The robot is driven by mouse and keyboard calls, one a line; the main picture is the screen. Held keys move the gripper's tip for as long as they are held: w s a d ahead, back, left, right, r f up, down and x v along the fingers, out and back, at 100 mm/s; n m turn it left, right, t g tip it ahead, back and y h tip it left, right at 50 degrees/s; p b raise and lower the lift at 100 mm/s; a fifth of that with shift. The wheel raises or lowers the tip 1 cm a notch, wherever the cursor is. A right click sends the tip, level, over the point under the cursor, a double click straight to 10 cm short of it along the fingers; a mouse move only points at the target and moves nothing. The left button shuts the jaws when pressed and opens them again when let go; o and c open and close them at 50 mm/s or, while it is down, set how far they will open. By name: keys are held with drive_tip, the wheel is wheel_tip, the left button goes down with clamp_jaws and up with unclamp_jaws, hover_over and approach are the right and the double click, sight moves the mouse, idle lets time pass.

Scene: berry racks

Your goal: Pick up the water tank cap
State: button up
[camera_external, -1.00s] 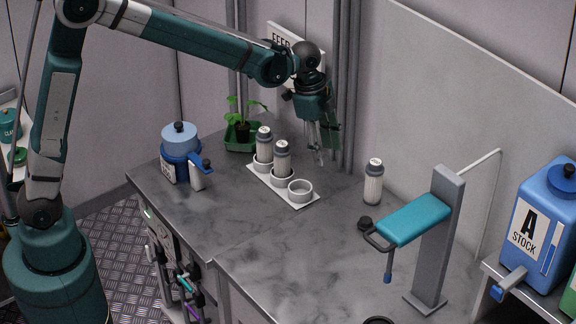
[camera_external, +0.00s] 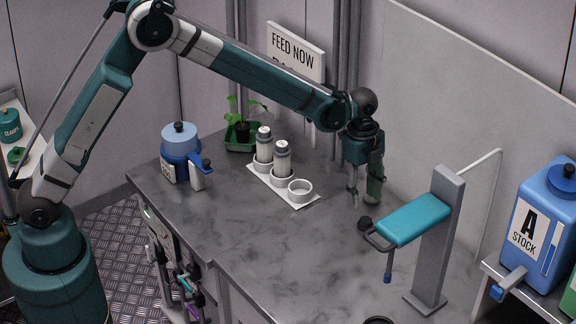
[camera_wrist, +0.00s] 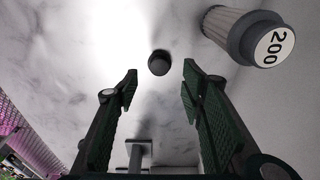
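A small round black cap (camera_external: 365,223) sits on the grey counter, just left of the teal padded stand; I take it to be the water tank cap. In the wrist view the black cap (camera_wrist: 159,63) lies beyond the gap between my fingertips, apart from both fingers. My gripper (camera_external: 361,200) points down above the counter, a little behind the cap. In the wrist view my gripper (camera_wrist: 160,77) is open with nothing between its fingers.
A grey-capped bottle marked 200 (camera_wrist: 245,40) is close on the right in the wrist view; my gripper mostly hides it externally. The teal stand (camera_external: 413,220) is close by. A white rack (camera_external: 309,204) holds two bottles. The counter's front middle is clear.

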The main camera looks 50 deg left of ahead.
sight(366, 220)
drive_tip(key=shift+f, duration=0.15)
drive_tip(key=shift+d+f, duration=0.2)
drive_tip(key=shift+f, duration=1)
drive_tip(key=shift+d+f, duration=0.25)
drive_tip(key=shift+f, duration=1.05)
drive_tip(key=shift+d+f, duration=0.25)
drive_tip(key=shift+f, duration=1)
drive_tip(key=c, duration=0.6)
